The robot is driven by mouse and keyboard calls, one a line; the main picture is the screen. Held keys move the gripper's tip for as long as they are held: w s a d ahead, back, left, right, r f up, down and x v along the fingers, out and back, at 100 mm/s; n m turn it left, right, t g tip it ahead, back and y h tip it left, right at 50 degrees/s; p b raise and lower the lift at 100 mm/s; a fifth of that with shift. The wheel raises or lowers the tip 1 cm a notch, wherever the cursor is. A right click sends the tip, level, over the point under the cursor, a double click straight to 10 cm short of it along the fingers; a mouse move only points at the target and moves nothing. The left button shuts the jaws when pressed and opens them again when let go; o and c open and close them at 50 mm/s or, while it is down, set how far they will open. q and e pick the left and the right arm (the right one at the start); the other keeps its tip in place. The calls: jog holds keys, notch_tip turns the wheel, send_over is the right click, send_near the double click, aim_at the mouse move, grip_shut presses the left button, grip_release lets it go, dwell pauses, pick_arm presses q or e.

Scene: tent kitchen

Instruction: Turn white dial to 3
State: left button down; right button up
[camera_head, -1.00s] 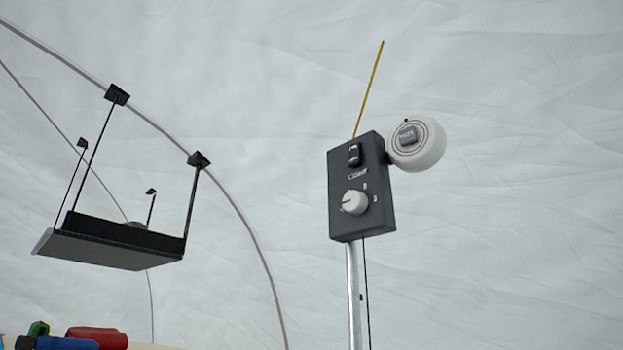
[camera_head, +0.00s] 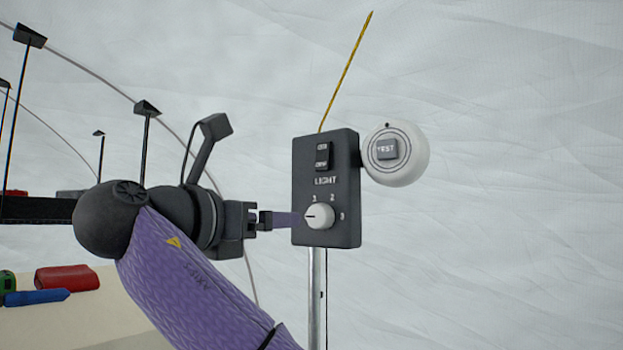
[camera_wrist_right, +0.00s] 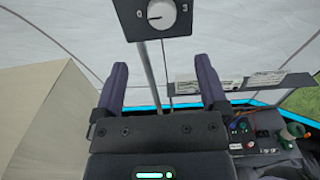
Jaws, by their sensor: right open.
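The white dial (camera_head: 320,216) is a round knob low on the front of a dark grey control box (camera_head: 344,190) on a metal pole. Its dark pointer line points left, away from the 3 on the right; in the right wrist view the dial (camera_wrist_right: 162,14) also points left, towards a 0. My right gripper (camera_head: 290,221) comes in from the left beside the box, near the dial's height. Its purple fingers are apart and empty in the wrist view (camera_wrist_right: 163,78), with the dial beyond them. Contact with the box cannot be told. My left gripper is out of view.
A light switch (camera_head: 323,156) sits above the dial. A white round alarm with a TEST button (camera_head: 408,165) adjoins the box's upper right. Red (camera_head: 68,278) and blue (camera_head: 36,297) items lie at lower left.

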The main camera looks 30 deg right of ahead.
aim_at(315, 217)
jog(key=p+x, duration=0.5)
jog(key=p, duration=0.1)
jog(key=r+p+x, duration=0.1)
jog(key=p+x, duration=0.2)
jog(key=shift+s+d, duration=0.1)
jog(key=shift+d, duration=0.3)
jog(key=shift+d+f+p, duration=0.1)
jog(key=shift+d+p, duration=0.2)
jog(key=shift+w+d+f, duration=0.25)
jog(key=shift+w, duration=0.15)
grip_shut()
